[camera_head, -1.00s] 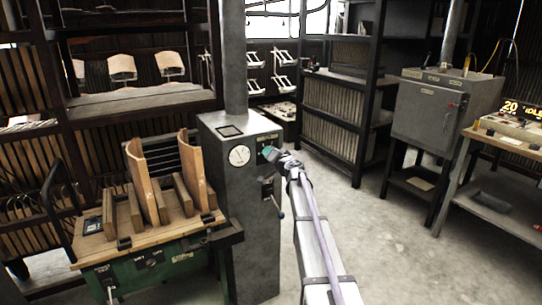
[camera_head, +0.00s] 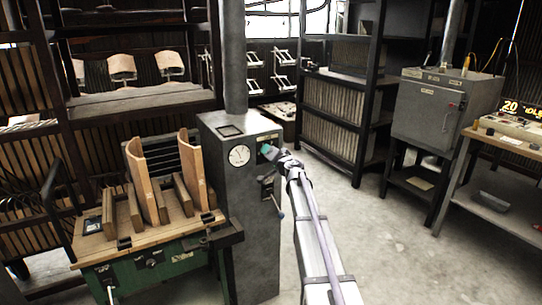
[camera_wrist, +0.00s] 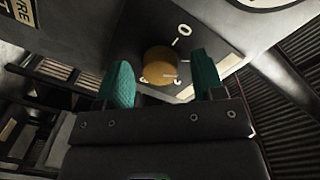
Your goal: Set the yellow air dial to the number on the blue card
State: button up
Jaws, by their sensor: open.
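The yellow air dial (camera_wrist: 160,66) shows in the wrist view as a round knob on a dark plate with white numerals around it. Most of the numerals are too small or hidden to read. My gripper (camera_wrist: 163,82) is open, with one green-padded finger on each side of the dial, and a gap shows on both sides. In the head view my gripper (camera_head: 268,153) is at the face of the grey column (camera_head: 252,235), just right of a round white gauge. The dial is hidden there by my gripper.
A lever (camera_head: 279,207) sticks out below my gripper. A green bench (camera_head: 150,275) with curved wooden pieces stands left. A grey cabinet (camera_head: 440,110) and side table stand right, with open floor between.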

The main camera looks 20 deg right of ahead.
jog(key=shift+s, duration=0.1)
jog(key=s, duration=1)
jog(key=shift+s+d+r, duration=0.25)
jog(key=shift+s+d, duration=0.05)
